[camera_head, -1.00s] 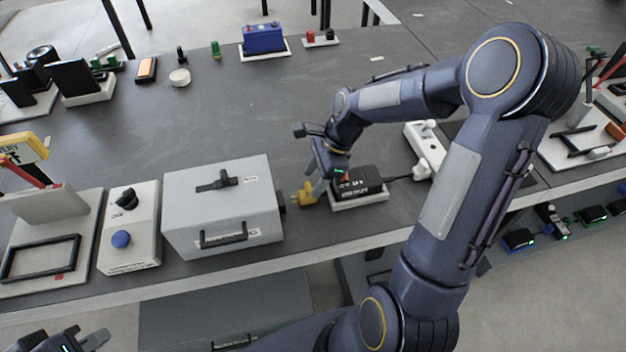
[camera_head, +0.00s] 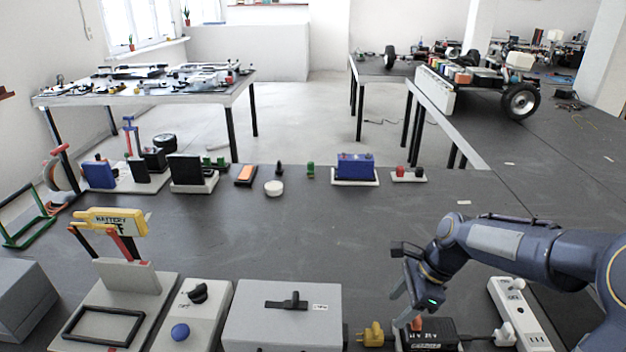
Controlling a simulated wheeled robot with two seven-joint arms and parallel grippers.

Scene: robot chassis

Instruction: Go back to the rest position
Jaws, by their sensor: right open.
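My right arm comes in from the right edge, bent over the table. My right gripper (camera_head: 408,308) is open, pointing down just above the left end of the black power adapter (camera_head: 428,332). I cannot tell whether the fingers touch it. A yellow plug (camera_head: 372,334) lies just left of the adapter, outside the fingers. My left gripper is not in view.
A grey box (camera_head: 268,312) with a black latch stands left of the plug. Further left are a knob-and-button panel (camera_head: 190,318) and a yellow battery sign (camera_head: 112,222). A white power strip (camera_head: 530,318) is on the right. The table's middle is clear.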

